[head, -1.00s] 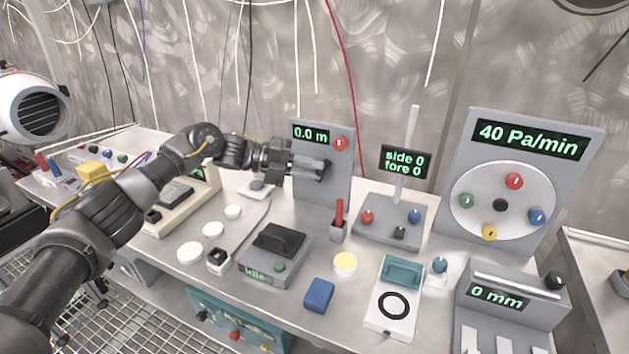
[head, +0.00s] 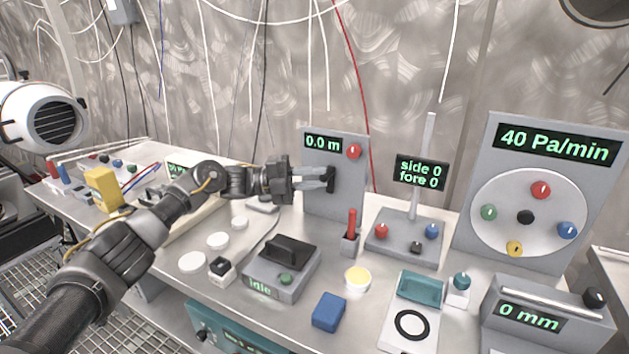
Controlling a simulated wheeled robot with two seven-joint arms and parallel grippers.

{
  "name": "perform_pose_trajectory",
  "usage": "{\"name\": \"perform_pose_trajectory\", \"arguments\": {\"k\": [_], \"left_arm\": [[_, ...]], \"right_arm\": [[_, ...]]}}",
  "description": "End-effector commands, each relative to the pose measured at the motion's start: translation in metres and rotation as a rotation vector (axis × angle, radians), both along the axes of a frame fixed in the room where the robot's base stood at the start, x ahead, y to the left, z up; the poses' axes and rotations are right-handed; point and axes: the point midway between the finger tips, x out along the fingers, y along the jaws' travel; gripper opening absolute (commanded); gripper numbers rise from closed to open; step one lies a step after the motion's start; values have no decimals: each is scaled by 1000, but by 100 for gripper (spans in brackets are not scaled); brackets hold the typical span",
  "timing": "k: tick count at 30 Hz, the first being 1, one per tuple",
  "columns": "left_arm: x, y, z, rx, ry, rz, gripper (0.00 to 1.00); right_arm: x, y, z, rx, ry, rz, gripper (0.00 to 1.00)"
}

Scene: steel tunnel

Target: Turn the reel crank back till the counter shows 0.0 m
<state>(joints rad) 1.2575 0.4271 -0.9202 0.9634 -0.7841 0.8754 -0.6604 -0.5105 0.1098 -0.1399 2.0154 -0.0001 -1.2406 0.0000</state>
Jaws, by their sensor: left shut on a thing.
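The reel is a grey upright panel (head: 345,205) at the middle back of the bench. Its counter (head: 323,144) shows 0.0 m in green digits, with a red knob (head: 354,151) beside it. The dark crank (head: 331,181) is on the panel's front, partly hidden by my fingers. My left gripper (head: 322,179) reaches in from the left and is shut on the crank. My right gripper is not in view.
A joystick unit (head: 405,235) reading side 0, fore 0 stands right of the reel. A dial panel (head: 570,140) reads 40 Pa/min. In front are an idle box (head: 265,268), a red-handled holder (head: 350,240) and a blue block (head: 329,311). White discs (head: 192,262) lie left.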

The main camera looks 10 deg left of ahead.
Motion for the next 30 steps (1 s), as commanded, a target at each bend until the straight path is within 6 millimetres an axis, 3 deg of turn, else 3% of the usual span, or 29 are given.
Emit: {"name": "perform_pose_trajectory", "arguments": {"k": [9,10,15,24,30], "left_arm": [[0,0,0,0,2,0,0],[0,0,-1,0,2,0,22],[0,0,0,0,1,0,41],[0,3,-1,1,0,1,41],[-2,31,-5,1,1,4,41]], "right_arm": [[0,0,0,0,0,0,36],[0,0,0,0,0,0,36],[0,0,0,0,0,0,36],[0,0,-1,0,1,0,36],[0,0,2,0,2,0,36]]}}
